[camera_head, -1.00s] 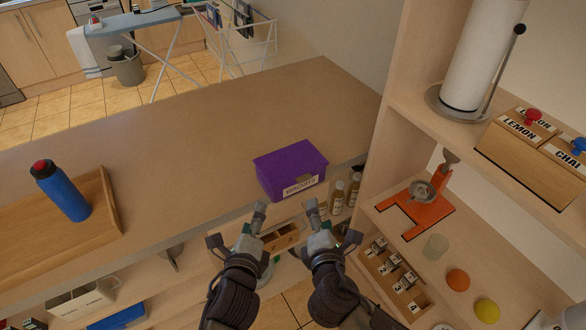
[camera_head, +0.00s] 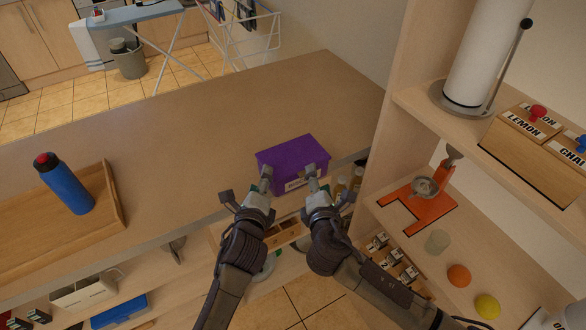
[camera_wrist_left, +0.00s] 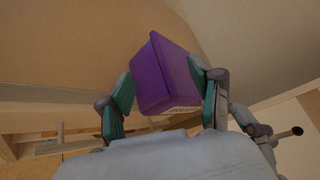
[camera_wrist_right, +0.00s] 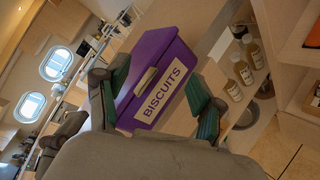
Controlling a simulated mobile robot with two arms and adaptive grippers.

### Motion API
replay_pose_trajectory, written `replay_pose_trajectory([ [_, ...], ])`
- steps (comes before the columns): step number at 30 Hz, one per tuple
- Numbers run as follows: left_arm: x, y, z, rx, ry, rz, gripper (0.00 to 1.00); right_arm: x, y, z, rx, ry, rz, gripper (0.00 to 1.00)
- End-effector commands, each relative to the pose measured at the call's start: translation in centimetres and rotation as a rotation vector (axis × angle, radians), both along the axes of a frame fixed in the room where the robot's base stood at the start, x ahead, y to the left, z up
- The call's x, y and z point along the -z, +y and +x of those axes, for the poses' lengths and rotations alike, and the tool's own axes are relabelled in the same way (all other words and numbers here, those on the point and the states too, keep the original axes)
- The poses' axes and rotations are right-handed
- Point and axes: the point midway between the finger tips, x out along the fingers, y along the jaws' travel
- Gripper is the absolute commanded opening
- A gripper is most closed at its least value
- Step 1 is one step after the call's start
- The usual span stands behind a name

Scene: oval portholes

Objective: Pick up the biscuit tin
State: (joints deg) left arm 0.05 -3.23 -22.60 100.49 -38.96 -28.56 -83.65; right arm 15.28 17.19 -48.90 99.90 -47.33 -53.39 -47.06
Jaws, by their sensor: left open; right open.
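The biscuit tin (camera_head: 293,160) is a purple box with a lid and a white BISCUITS label. It stands on the wooden counter (camera_head: 200,130) near its front edge. My left gripper (camera_head: 248,190) is open at the tin's front left. In the left wrist view the tin (camera_wrist_left: 165,75) shows beyond and between the open fingers. My right gripper (camera_head: 326,185) is open at the tin's front right. In the right wrist view the tin (camera_wrist_right: 150,85) and its label lie between and beyond the open fingers. I cannot tell whether any finger touches it. The grippers partly hide the label in the head view.
A blue bottle (camera_head: 66,186) stands on a wooden tray (camera_head: 112,205) at the left. Several small bottles (camera_wrist_right: 241,72) stand below the counter edge. A shelf unit (camera_head: 395,130) rises at the right, with an orange juicer (camera_head: 425,205). The counter behind the tin is clear.

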Motion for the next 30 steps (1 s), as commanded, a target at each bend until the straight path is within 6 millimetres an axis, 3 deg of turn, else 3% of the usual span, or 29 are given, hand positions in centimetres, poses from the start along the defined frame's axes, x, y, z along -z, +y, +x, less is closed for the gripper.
replay_pose_trajectory([
  [3, 0.4, -0.2, 2.2, -0.001, 0.0, -0.002, 0.64, 0.4, 0.0, 2.2, 0.001, -0.002, -0.001, 0.68],
  [9, 0.9, -0.4, 4.4, -0.001, 0.0, -0.001, 0.64, 0.9, 0.0, 4.4, 0.0, 0.0, 0.001, 0.68],
  [22, 1.1, -0.5, 5.1, 0.0, 0.0, 0.0, 0.64, 1.1, 0.0, 5.1, 0.0, 0.0, 0.001, 0.68],
  [30, 1.0, -0.5, 5.1, 0.0, -0.001, -0.001, 0.19, 1.1, 0.0, 5.1, -0.001, 0.0, 0.001, 0.23],
])
